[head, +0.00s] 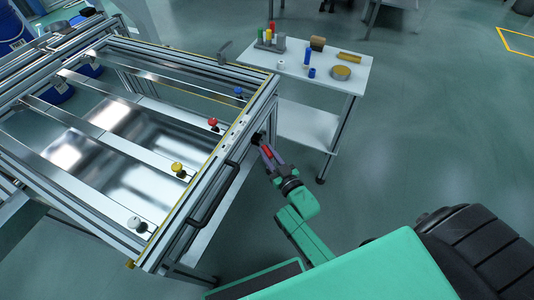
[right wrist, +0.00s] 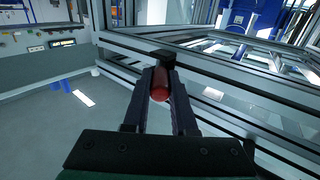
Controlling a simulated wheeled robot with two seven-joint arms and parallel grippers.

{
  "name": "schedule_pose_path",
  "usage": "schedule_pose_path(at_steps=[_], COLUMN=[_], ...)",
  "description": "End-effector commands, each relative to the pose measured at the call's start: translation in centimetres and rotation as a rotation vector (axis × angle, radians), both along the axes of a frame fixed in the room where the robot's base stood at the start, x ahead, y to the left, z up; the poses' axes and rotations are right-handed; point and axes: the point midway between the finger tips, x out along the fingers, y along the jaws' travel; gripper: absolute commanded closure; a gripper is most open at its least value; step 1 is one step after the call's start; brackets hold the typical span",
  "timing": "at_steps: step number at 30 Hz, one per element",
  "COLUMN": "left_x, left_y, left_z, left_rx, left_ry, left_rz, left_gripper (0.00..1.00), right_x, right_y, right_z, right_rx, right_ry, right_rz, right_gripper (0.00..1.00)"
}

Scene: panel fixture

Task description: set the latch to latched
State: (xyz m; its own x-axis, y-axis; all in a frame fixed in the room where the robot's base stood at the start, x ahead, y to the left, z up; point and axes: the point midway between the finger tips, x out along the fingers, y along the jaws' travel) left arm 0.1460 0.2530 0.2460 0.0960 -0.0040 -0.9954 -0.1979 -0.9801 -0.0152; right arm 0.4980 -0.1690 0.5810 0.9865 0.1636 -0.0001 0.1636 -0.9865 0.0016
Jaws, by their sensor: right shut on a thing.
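The latch is on the outer right side of the metal frame, with a black block (head: 258,138) and a red handle (head: 267,150). My right gripper (head: 266,148) is shut on the red handle, its fingers on either side. In the right wrist view the red handle (right wrist: 160,86) sits between the two dark fingers (right wrist: 160,78), and the black block (right wrist: 162,57) is just beyond the fingertips, against the frame rail. The handle's far end is partly hidden, and I cannot tell the latch's setting. My left gripper is not in view.
The metal frame (head: 247,125) carries blue, red (head: 213,122), yellow and white knobs and a black bar handle (head: 212,193). A white side table (head: 330,84) with several small parts stands behind and right of the latch. Open floor lies to the right.

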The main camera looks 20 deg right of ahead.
Motion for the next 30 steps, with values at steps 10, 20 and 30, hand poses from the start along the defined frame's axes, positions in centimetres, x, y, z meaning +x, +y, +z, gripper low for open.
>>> schedule_pose_path(at_steps=[10,20,30], left_x=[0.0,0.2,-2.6], left_y=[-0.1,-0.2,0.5], left_z=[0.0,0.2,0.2], left_rx=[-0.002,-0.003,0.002], left_ry=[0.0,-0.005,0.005], left_rz=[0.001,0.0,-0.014], left_gripper=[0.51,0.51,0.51], right_x=[-0.1,-0.9,-8.6], right_y=[0.1,-0.1,-1.3], right_z=[-0.2,0.0,0.0], right_rx=[0.003,0.003,0.003], right_ry=[0.005,0.002,0.008], right_rz=[0.001,0.0,0.001], right_gripper=[0.45,0.45,0.45])
